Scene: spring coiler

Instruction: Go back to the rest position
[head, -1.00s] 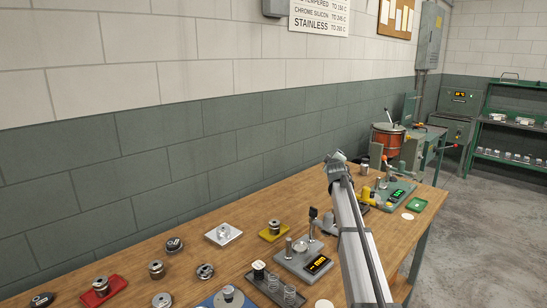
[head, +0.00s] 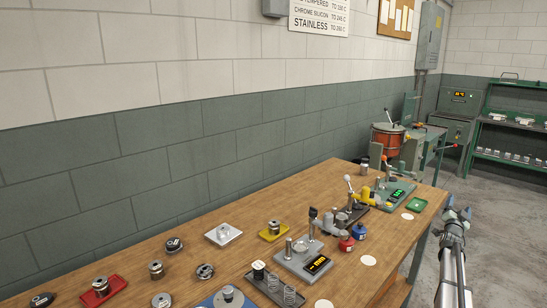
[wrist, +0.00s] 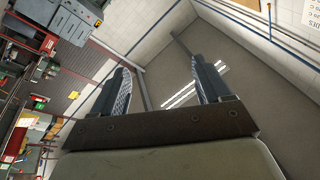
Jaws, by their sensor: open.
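My gripper (wrist: 158,85) is open in the wrist view, with its two fingers apart and nothing between them. In the head view my gripper (head: 459,213) is at the right, off the table's right edge and above the floor, with the arm coming up from the bottom right. The wooden table (head: 215,265) holds the small tools and parts, all apart from the gripper. The wrist view is tilted and shows ceiling or wall surfaces beyond the fingers.
A gauge with an orange display (head: 317,265) stands near the table front. A green shelf (head: 510,135) stands behind. The floor at right is clear.

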